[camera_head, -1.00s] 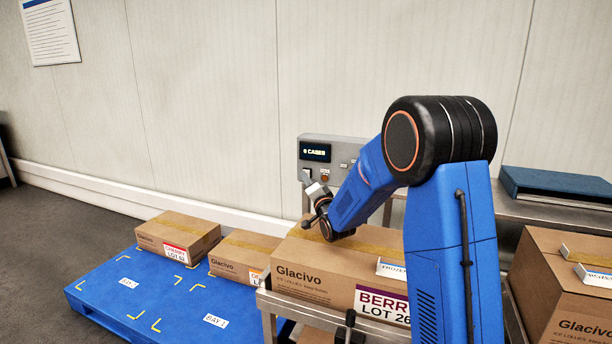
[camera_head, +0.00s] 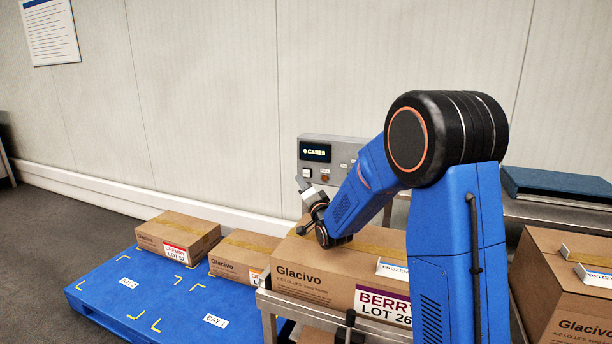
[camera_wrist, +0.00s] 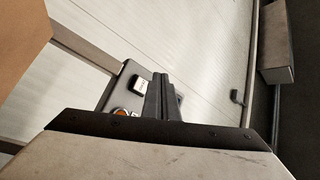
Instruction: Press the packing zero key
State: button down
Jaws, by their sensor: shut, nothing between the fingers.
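A grey control panel (camera_head: 345,150) stands against the wall, with a dark display (camera_head: 315,151) reading "0 CASES". Below the display are a white key (camera_head: 307,172) and an orange button (camera_head: 325,178); smaller white keys sit to the right. My gripper (camera_head: 301,183) is shut and empty, just in front of the panel's lower left. In the wrist view the shut fingers (camera_wrist: 160,95) lie over the panel, beside a white key (camera_wrist: 138,85) and the orange button (camera_wrist: 120,112). The key lettering is too small to read, and I cannot tell whether the fingertips touch anything.
A Glacivo carton (camera_head: 310,276) labelled Berry Lot 26 sits on a metal stand below my forearm. A blue pallet (camera_head: 150,300) with two cartons is at the left.

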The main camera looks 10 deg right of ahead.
jog(key=shift+s+a, duration=0.65)
jog(key=shift+s, duration=0.3)
jog(key=s+d+f+n+g+h, duration=0.1)
jog(key=s+g, duration=0.4)
jog(key=s, duration=1.3)
jog(key=s+d+f+n+g+h, duration=0.1)
jog(key=s+d+f+n+g, duration=0.2)
jog(key=s, duration=1.5)
jog(key=s+d+f+n+g, duration=0.3)
jog(key=s+n+g, duration=0.3)
jog(key=s, duration=1.2)
jog(key=shift+f+g+h, duration=0.4)
jog(key=shift+f+g, duration=0.3)
jog(key=shift+g, duration=0.1)
jog(key=shift+d, duration=0.1)
